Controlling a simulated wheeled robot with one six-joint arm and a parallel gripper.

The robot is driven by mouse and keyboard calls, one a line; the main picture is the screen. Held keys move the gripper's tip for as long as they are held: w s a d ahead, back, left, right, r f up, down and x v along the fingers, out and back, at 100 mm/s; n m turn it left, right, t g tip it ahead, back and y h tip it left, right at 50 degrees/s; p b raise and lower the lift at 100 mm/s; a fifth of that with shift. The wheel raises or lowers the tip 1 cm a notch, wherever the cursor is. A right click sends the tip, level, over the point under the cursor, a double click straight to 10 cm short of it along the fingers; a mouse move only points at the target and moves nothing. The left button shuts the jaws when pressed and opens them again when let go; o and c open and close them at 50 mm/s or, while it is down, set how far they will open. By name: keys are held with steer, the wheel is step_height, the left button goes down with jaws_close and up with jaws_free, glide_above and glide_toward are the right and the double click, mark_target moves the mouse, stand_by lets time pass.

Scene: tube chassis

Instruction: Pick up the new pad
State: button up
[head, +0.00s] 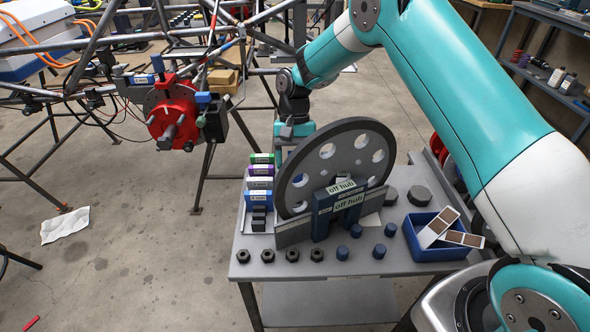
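Two flat pads, pale with brown faces, lie in a blue bin at the right of the grey table. One pad (437,228) leans across the bin's left side and the other pad (463,239) lies beside it. I cannot tell which is the new one. The blue bin (436,254) is open at the top. My arm reaches over the table, and my gripper (294,129) is at its end, behind and left of the big grey disc, far from the bin. Its fingers are not clear, so I cannot see whether it is open or holds anything.
The big grey disc (318,153) stands upright on the table (258,240) behind "off hub" plates (347,202). A rack of labelled boxes (260,182) is left of it. Nuts (292,255) and blue caps (379,251) line the front. A red hub (171,118) sits on the tube chassis.

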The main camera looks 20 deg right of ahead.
steer(key=shift+f, duration=0.2)
steer(key=c, duration=1)
steer(key=shift+r, duration=0.15)
steer(key=shift+c, duration=0.2)
step_height(320, 180, up, 7)
steer(key=shift+f+p, duration=0.1)
steer(key=shift+p, duration=0.65)
steer(key=d, duration=1.8)
steer(key=shift+w+b, duration=0.15)
steer(key=shift+b, duration=0.15)
steer(key=shift+r+p, duration=1.35)
steer(key=shift+p, duration=0.05)
